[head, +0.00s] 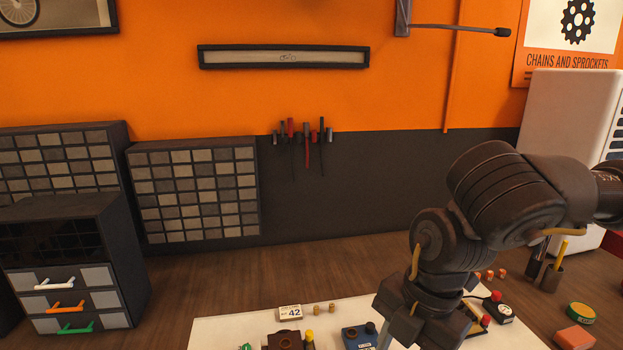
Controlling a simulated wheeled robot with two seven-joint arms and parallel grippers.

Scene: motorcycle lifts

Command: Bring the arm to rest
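My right arm (500,200) comes in from the right edge, bends at a dark elbow and reaches down over the pale mat on the workbench. Its gripper (388,338) points downward at the lower edge of the picture. Only a small part of it shows near the mat; the fingertips are cut off or hidden, so I cannot tell whether it is open or holds anything. My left arm and gripper are not in view.
A tape measure (497,309), green tin (581,313) and orange block (574,338) lie right. A drawer cabinet (75,265) stands left.

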